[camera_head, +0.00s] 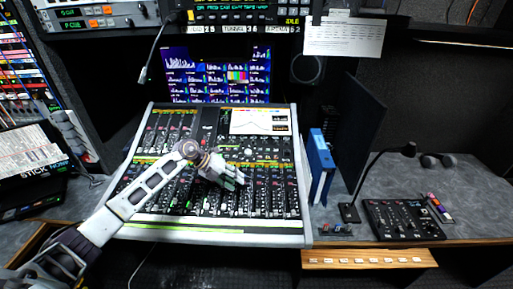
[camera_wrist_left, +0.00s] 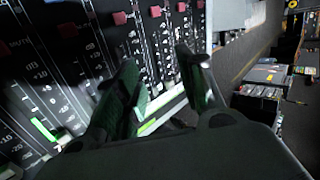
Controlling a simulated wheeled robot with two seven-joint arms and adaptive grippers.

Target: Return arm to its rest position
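My left arm (camera_head: 150,188) comes in from the lower left and stretches over the mixing console (camera_head: 215,229). My left gripper (camera_head: 238,178) is over the middle of the console's fader area. In the left wrist view the left gripper (camera_wrist_left: 157,57) has its two dark fingers apart, with nothing between them. Fader strips and red buttons of the console (camera_wrist_left: 100,50) lie just beyond the fingers. I cannot tell whether the fingertips touch the console. My right arm and gripper are not in view.
A bank of screens (camera_head: 218,75) stands behind the console. A blue binder (camera_head: 320,165) stands at its right. A small black mixer (camera_head: 402,220) and a gooseneck microphone (camera_head: 372,165) are on the right desk. Equipment boxes (camera_head: 30,160) stand at the left.

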